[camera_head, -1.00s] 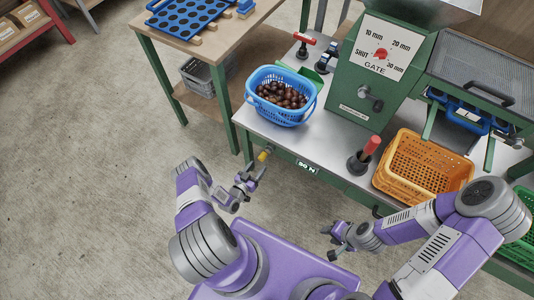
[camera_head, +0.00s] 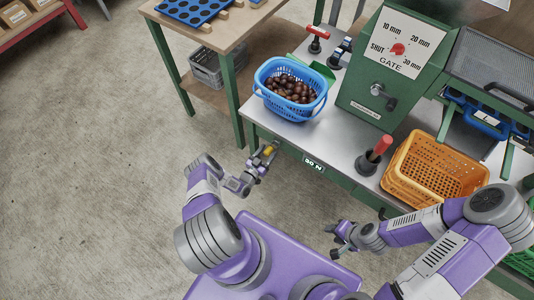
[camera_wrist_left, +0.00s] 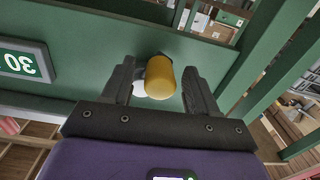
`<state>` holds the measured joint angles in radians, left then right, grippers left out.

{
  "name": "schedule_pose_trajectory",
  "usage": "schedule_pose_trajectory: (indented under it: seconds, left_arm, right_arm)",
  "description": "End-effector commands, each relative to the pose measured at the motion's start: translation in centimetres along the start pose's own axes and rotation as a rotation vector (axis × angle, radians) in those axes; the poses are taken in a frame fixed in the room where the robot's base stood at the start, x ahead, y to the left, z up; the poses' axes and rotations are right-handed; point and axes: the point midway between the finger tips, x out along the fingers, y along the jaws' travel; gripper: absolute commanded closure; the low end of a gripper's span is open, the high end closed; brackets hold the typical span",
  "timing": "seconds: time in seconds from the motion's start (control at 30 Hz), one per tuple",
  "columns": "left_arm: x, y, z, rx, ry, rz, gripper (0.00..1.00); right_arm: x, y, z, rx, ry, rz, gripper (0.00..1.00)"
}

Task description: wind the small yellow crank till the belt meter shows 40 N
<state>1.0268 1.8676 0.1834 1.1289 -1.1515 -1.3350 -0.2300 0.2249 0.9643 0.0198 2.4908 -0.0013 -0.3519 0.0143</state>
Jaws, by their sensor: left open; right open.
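The small yellow crank (camera_head: 269,150) sticks out from the green front of the machine table, left of the belt meter (camera_head: 314,163). The meter appears to read 30 N; it is partly visible upside down in the left wrist view (camera_wrist_left: 22,64). My left gripper (camera_head: 264,157) is at the crank. In the left wrist view the crank's yellow knob (camera_wrist_left: 160,77) lies between the two open fingers, with a gap visible beside the right finger. My right gripper (camera_head: 338,238) is open and empty, low in front of the table.
A blue basket of chestnuts (camera_head: 289,113) and an empty orange crate (camera_head: 405,178) stand on the table (camera_head: 335,145). A red-handled lever (camera_head: 375,153) and the gate dial (camera_head: 397,49) are between and behind them. The floor to the left is clear.

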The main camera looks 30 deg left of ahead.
Motion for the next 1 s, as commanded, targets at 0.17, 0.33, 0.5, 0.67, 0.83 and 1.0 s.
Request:
schedule_pose_trajectory:
  seconds: [0.17, 0.33, 0.5, 0.67, 0.83, 1.0]
  left_arm:
    - [-0.02, -0.02, -0.03, 0.000, 0.000, 0.000, 0.49]
    - [-0.03, -0.02, -0.02, 0.000, 0.000, 0.000, 0.75]
    - [-0.05, -0.01, -0.01, 0.000, 0.000, 0.000, 0.97]
    - [-0.06, -0.05, -0.02, 0.010, 0.000, 0.000, 0.97]
    - [-0.07, -0.22, -0.11, 0.059, 0.001, 0.000, 0.97]
    - [-0.05, -0.51, -0.32, 0.163, 0.002, 0.002, 0.97]
  right_arm:
    - [-0.02, -0.01, 0.00, 0.000, 0.000, 0.000, 0.57]
    - [-0.01, -0.01, 0.00, 0.000, 0.000, 0.000, 0.57]
    - [-0.01, -0.01, 0.00, 0.000, 0.000, 0.000, 0.57]
    - [-0.01, -0.01, 0.00, 0.000, 0.000, 0.000, 0.57]
    - [-0.02, -0.01, 0.00, 0.000, 0.000, 0.000, 0.57]
    - [-0.06, -0.03, 0.00, 0.000, 0.000, 0.000, 0.57]
